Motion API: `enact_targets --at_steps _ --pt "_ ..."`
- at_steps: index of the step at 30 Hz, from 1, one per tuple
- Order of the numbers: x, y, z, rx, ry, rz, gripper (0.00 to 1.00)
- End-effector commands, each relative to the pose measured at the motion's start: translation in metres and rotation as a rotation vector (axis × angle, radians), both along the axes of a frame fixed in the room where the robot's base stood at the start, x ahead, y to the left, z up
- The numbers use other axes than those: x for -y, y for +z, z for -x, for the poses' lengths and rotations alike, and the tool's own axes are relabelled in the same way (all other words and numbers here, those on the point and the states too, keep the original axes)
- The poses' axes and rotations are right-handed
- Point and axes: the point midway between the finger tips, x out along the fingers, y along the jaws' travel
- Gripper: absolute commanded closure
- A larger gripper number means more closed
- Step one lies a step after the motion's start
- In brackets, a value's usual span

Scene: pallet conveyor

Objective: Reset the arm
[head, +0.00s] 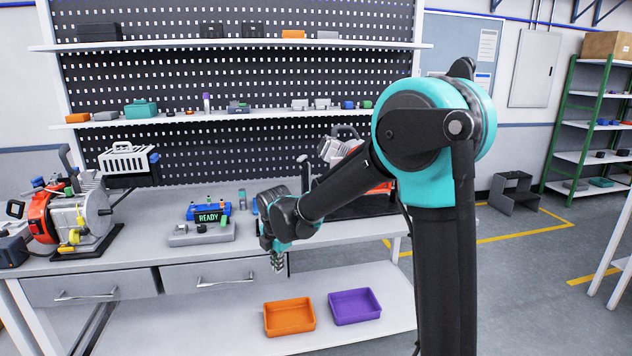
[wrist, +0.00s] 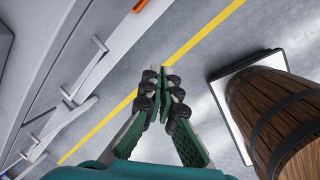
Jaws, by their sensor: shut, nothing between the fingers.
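My arm, black and teal, rises at the right of the head view and bends down to the left over the front of the workbench. My gripper (head: 277,262) hangs pointing down just in front of the bench drawers, and it is empty. In the wrist view my gripper (wrist: 162,90) shows its green and black fingers brought together at the tips, with nothing between them. Below the fingers are the grey floor and a yellow line.
The workbench (head: 60,262) holds a motor-like machine (head: 75,215) and a device reading READY (head: 208,217). Orange (head: 289,317) and purple (head: 355,306) trays sit on its lower shelf. A wooden barrel (wrist: 275,115) stands at the right of the wrist view. Open floor lies right of the bench.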

Motion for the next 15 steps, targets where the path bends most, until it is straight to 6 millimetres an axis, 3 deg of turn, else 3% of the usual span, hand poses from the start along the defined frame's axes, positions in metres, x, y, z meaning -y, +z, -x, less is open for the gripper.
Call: enact_targets --at_steps 1,6,12,15 --pt "0.036 0.002 0.005 -0.003 -0.154 -0.039 1.00" --pt "0.131 0.002 0.033 -0.014 -0.683 -0.186 1.00" --pt "0.225 -0.011 0.089 -0.019 -1.302 -0.370 1.00" --pt "0.261 -0.022 0.122 -0.018 -1.603 -0.467 1.00"
